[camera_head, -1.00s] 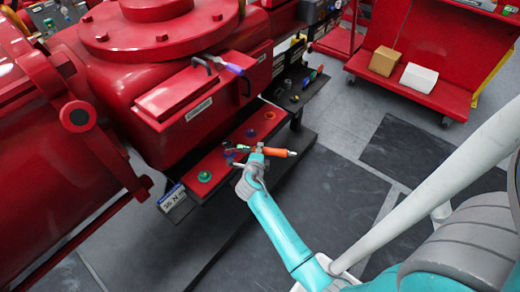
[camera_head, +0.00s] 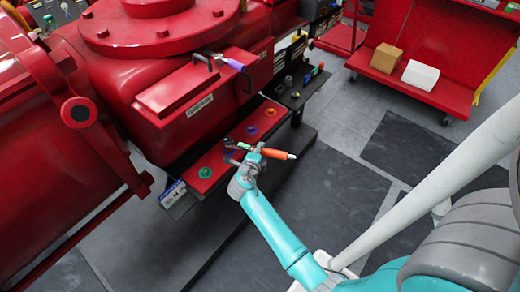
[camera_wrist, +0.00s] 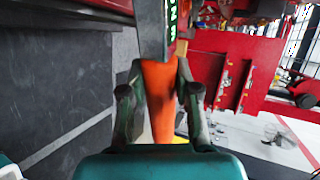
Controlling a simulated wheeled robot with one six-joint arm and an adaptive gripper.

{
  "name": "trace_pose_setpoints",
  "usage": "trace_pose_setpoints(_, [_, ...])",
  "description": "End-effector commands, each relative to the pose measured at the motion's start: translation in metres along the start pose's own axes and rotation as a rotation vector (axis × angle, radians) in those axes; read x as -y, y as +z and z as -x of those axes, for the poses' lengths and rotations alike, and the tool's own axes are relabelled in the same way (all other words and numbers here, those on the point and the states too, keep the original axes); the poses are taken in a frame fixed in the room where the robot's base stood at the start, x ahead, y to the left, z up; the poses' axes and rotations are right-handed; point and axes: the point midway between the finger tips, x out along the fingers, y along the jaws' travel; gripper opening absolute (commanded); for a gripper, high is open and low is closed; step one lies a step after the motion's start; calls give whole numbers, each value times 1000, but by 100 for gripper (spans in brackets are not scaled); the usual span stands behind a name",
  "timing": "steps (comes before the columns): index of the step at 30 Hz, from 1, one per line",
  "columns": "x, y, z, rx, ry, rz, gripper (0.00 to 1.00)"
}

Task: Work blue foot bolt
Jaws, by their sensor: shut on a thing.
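My gripper (camera_head: 252,157) is shut on the orange handle (camera_head: 274,153) of a tool. In the wrist view the handle (camera_wrist: 158,100) stands between both fingers (camera_wrist: 160,78), and its dark, lettered shaft (camera_wrist: 152,25) runs out of the top edge. In the head view the tool's dark head (camera_head: 232,145) is over the red foot plate (camera_head: 215,158), close to a blue-purple bolt (camera_head: 230,157). The head partly hides this bolt, and I cannot tell whether they touch. A green bolt (camera_head: 205,172), another purplish bolt (camera_head: 251,131) and an orange-red one (camera_head: 270,112) sit along the same plate.
The red valve body (camera_head: 160,90) rises behind the plate, with a purple-handled tool (camera_head: 233,66) on its box. A dark ledge (camera_head: 289,98) with small parts is beyond. A red cart (camera_head: 420,92) carries a brown box (camera_head: 386,59) and a white box (camera_head: 420,75). The floor at front is clear.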

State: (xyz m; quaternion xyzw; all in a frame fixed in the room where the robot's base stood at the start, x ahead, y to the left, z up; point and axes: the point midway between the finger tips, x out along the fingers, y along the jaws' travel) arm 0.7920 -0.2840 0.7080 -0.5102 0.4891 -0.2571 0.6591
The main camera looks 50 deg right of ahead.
Motion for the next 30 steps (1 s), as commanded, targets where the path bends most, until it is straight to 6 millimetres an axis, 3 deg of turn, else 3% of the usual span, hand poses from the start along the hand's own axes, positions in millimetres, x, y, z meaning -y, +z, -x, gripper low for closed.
trace_pose_setpoints(30, [-4, 5, 15, -107, -2, -51, 0])
